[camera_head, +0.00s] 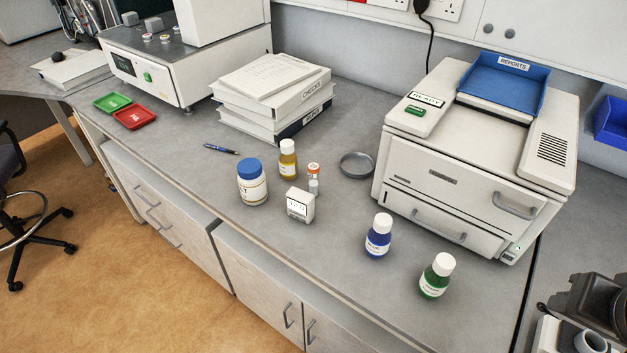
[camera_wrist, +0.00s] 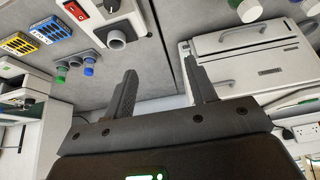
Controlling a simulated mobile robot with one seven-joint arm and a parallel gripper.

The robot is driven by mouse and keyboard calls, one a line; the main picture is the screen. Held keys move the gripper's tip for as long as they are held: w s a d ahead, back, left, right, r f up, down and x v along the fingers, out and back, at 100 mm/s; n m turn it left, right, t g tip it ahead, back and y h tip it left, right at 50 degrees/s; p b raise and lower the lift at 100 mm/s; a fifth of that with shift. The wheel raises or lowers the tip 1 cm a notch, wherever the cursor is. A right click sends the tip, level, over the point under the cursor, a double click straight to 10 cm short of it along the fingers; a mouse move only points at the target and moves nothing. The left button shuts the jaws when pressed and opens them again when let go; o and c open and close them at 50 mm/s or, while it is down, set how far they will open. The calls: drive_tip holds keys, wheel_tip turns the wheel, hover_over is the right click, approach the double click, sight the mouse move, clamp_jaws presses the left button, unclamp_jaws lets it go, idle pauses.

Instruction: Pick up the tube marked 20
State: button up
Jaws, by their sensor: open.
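A small tube (camera_head: 314,186) with an orange-and-white cap stands upright on the bench between the amber bottle and the small white block. Any number on it is too small to read, so I cannot tell if it is the one marked 20. My gripper (camera_wrist: 160,88) is open and empty in the wrist view, its two dark fingers apart above the bench. The orange-capped tube does not show in the wrist view. The head view does not clearly show my gripper.
Close around the tube are an amber bottle (camera_head: 288,161), a blue-capped jar (camera_head: 252,187), a white block (camera_head: 300,205) and a grey dish (camera_head: 357,166). Blue (camera_head: 378,238) and green (camera_head: 435,279) bottles stand before the white machine (camera_head: 460,185). A knobbed device (camera_wrist: 114,38) shows in the wrist view.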

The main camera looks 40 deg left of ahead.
drive_tip(key=w+a+r+n+y, duration=0.1)
drive_tip(key=w+a+r, duration=0.3)
drive_tip(key=w+a, duration=0.15)
drive_tip(key=w+a+r+n, duration=0.2)
drive_tip(key=w+a+r, duration=0.1)
drive_tip(key=w+a, duration=0.25)
drive_tip(key=n+g+y, duration=0.2)
drive_tip(key=n, duration=0.2)
hover_over(313, 167)
drive_tip(key=s+d, duration=0.2)
wheel_tip(313, 167, down, 5)
drive_tip(key=f, duration=0.5)
drive_tip(key=w+a+f, duration=0.1)
drive_tip(key=f, duration=1)
drive_tip(key=shift+w+a+f, duration=0.15)
drive_tip(key=shift+w+a, duration=0.25)
drive_tip(key=x, duration=0.5)
drive_tip(key=shift+s+d+f, duration=0.1)
drive_tip(key=shift+s+d, duration=0.05)
drive_tip(key=shift+d, duration=0.1)
